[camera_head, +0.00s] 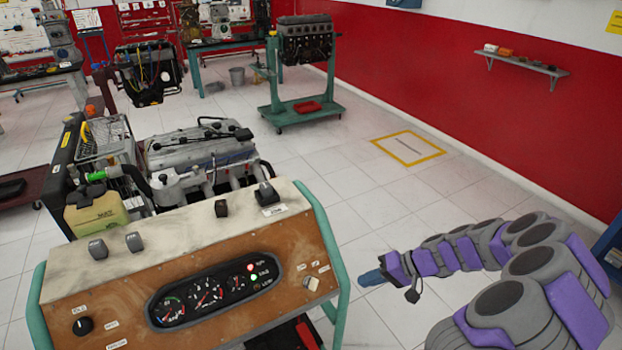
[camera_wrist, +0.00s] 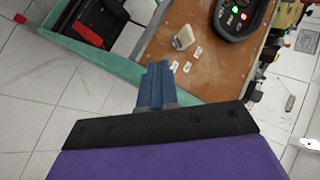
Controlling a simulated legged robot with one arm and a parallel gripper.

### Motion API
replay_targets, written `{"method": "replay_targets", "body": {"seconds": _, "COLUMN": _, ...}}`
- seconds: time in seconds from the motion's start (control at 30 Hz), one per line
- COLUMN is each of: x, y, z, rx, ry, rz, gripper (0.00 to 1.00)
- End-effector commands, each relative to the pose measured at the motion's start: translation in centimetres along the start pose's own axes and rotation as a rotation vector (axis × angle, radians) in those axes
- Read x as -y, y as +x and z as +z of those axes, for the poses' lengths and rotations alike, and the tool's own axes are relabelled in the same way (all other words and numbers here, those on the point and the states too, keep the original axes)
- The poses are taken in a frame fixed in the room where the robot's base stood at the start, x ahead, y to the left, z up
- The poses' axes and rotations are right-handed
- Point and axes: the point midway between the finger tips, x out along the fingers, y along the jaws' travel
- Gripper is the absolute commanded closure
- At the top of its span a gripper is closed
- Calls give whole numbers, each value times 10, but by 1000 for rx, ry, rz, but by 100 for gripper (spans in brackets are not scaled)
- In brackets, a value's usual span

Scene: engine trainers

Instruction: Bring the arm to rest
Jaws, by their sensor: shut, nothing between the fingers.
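My arm, grey and purple, reaches in from the right in the head view. My gripper (camera_head: 371,278) has blue fingers and hangs in the air just right of the engine trainer's control panel (camera_head: 290,268). In the wrist view my gripper (camera_wrist: 155,72) shows its blue fingers together, with nothing between them. The fingers overlap the panel's green frame edge in that view; whether they touch it I cannot tell. The panel carries a gauge cluster (camera_head: 207,294), a dark knob (camera_head: 83,325) and a light switch (camera_head: 311,284), which also shows in the wrist view (camera_wrist: 184,37).
An engine (camera_head: 200,155) and a yellowish tank (camera_head: 96,212) stand behind the panel. Another engine on a green stand (camera_head: 305,112) is farther back. A red wall (camera_head: 450,90) with a shelf (camera_head: 521,64) runs along the right. The tiled floor between is clear around a yellow square (camera_head: 408,148).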

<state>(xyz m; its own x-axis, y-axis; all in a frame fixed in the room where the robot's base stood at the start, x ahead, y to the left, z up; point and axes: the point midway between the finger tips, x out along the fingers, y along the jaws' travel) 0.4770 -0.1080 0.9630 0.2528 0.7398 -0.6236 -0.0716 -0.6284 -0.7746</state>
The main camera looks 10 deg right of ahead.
Motion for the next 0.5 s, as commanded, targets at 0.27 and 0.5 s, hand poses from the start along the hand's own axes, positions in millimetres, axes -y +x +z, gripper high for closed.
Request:
{"method": "replay_targets", "body": {"seconds": 0.27, "x": 53, "y": 4, "z": 15, "rx": 84, "ry": -64, "rz": 24, "gripper": 100}}
{"method": "replay_targets", "body": {"seconds": 0.5, "x": 138, "y": 9, "z": 72, "rx": 254, "ry": -159, "rz": 136, "gripper": 100}}
